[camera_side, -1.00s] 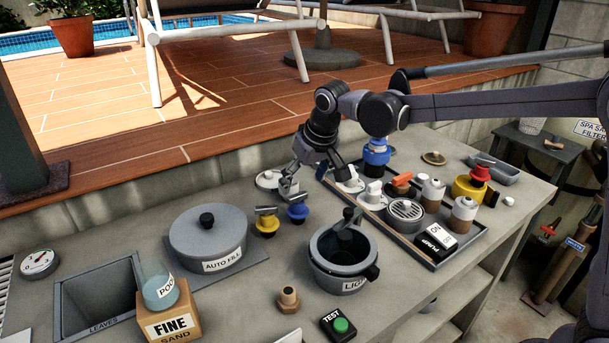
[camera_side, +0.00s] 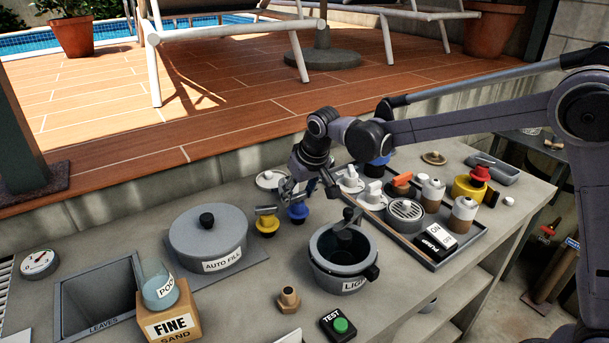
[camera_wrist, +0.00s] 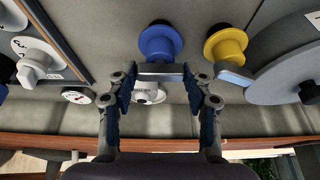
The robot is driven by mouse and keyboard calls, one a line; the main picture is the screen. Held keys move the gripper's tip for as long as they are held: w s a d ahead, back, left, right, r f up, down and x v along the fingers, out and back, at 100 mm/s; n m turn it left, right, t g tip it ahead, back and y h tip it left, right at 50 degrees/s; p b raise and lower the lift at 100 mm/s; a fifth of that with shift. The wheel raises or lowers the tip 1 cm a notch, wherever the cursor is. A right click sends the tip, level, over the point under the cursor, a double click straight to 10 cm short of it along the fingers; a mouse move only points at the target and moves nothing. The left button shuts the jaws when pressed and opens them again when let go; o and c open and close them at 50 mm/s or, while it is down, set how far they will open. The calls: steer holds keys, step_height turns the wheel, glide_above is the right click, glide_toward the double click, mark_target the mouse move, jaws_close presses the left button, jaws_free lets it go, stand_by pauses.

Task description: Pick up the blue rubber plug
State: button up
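The blue rubber plug (camera_side: 298,213) stands on the grey bench beside a yellow plug (camera_side: 267,224). In the wrist view the blue plug (camera_wrist: 160,43) is ahead of my fingers, with a grey metal bar on its near side. My gripper (camera_side: 294,190) is just above the plug in the side view and hides part of its top. In the wrist view my gripper (camera_wrist: 160,76) is open, with a finger on either side of the grey bar. Whether the fingers touch the bar I cannot tell.
The yellow plug (camera_wrist: 226,46) is close to the right finger's side in the wrist view. The AUTO FILL lid (camera_side: 208,236) and an open grey pot (camera_side: 343,262) stand nearby. A tray (camera_side: 440,262) of valves and bottles lies to the right.

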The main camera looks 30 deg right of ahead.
steer(key=c, duration=0.5)
